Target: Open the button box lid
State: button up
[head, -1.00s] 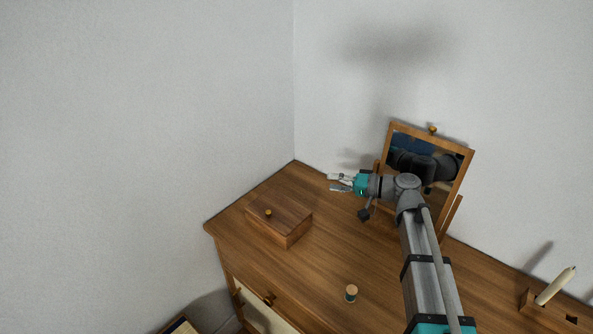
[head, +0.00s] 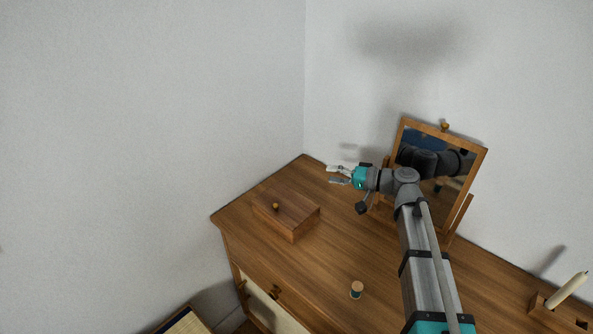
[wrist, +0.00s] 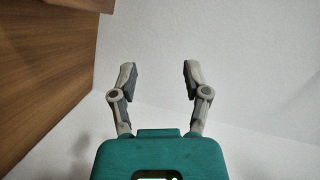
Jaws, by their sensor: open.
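The button box (head: 296,236) is a brown wooden box near the left corner of the wooden dresser top. Its lid (head: 290,207) is closed, with a small brass-coloured knob (head: 276,206) near its left edge. My gripper (head: 336,174) is open and empty, beyond the box and to its right, apart from it and pointing left. In the wrist view my gripper (wrist: 158,75) shows its two fingers spread against the pale wall. The box does not show clearly in the wrist view.
A framed mirror (head: 460,165) on a stand is right behind my arm. A candle (head: 567,291) leans in a wooden holder (head: 545,312) at the right. The dresser top (head: 318,275) is clear between box and spool.

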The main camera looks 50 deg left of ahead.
jog(key=b+x, duration=0.1)
jog(key=x, duration=0.9)
jog(key=shift+s+a+f, duration=0.1)
jog(key=shift+s+a, duration=0.1)
jog(key=shift+a, duration=0.1)
grip_shut()
grip_release()
dwell(0.3)
jog(key=shift+d, duration=0.1)
